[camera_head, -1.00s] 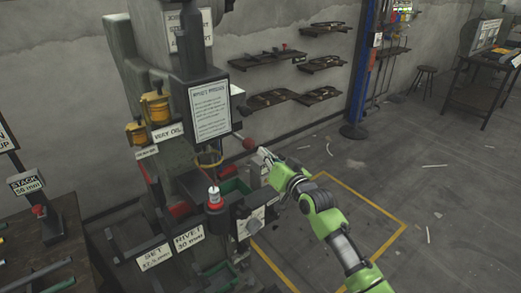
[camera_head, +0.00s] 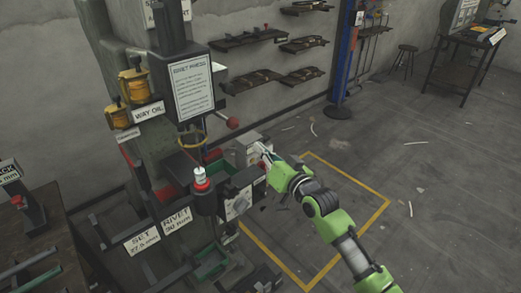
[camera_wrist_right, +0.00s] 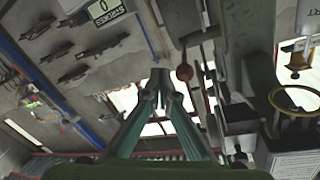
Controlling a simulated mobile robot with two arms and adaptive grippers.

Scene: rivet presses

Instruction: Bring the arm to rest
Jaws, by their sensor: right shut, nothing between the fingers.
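My right arm, green and grey, comes in from the lower right of the head view. Its gripper (camera_head: 263,149) is beside the right side of the rivet press (camera_head: 170,165), near a grey box (camera_head: 241,153) on it. In the wrist view the two fingers of the right gripper (camera_wrist_right: 160,78) meet at their tips, with nothing held. Whether the gripper touches the press cannot be told. My left gripper is not in view.
A red-knobbed lever (camera_head: 233,123) sticks out from the press above the gripper; its knob shows close in the wrist view (camera_wrist_right: 184,72). A dark table (camera_head: 45,262) stands at left. Floor inside the yellow outline (camera_head: 347,188) is mostly clear.

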